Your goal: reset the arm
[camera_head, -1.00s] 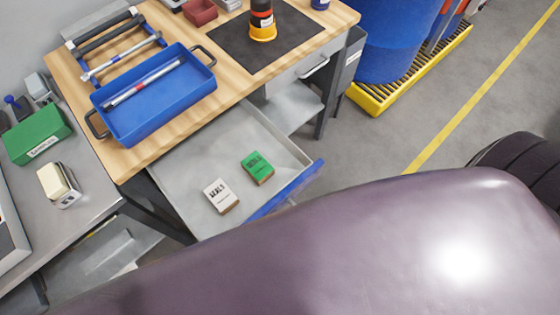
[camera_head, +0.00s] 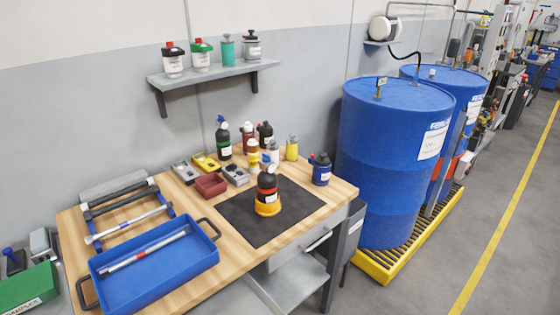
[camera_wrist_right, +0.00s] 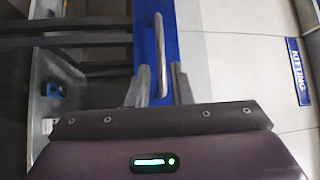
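My right gripper (camera_wrist_right: 158,88) shows in the right wrist view. Its two fingers stand apart, with a visible gap between them. A metal bar handle (camera_wrist_right: 161,50) on a blue drawer front (camera_wrist_right: 171,28) lies between and beyond the fingers, and no finger visibly presses on it. Neither gripper shows in the head view, and my left gripper is in no view.
A wooden workbench (camera_head: 185,288) holds a blue tray (camera_head: 150,284), a black mat (camera_head: 290,225) and several bottles. A wall shelf (camera_head: 215,74) hangs above. Blue drums (camera_head: 390,150) stand on a yellow pallet (camera_head: 385,270). The floor at right is clear.

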